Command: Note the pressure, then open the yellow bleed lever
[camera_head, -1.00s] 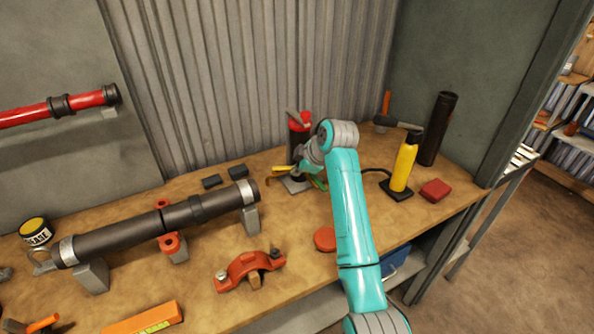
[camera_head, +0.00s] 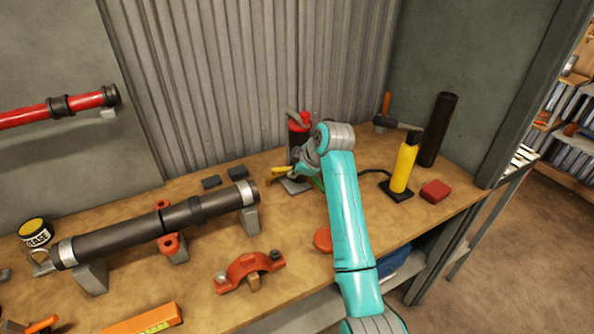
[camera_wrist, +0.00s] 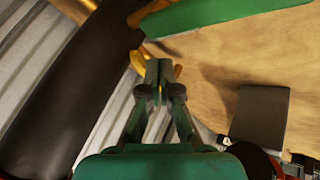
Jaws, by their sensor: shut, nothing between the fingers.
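A red and black upright fitting (camera_head: 299,127) with a grey lever on top stands on a grey base at the back of the bench, partly behind my arm. A short yellow lever (camera_head: 281,170) sticks out to the left near its foot. My gripper (camera_head: 297,166) is beside the fitting, close to the yellow lever. In the wrist view my gripper (camera_wrist: 158,72) is shut and empty, with yellow parts (camera_wrist: 138,62) showing on both sides of its fingertips. I cannot tell whether they touch. No readable pressure dial shows.
A dark pipe (camera_head: 120,235) lies on supports at left, with an orange clamp (camera_head: 248,270) in front. A yellow cylinder (camera_head: 404,168), a black tube (camera_head: 437,130) and a red block (camera_head: 435,190) stand at right. A corrugated wall is close behind.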

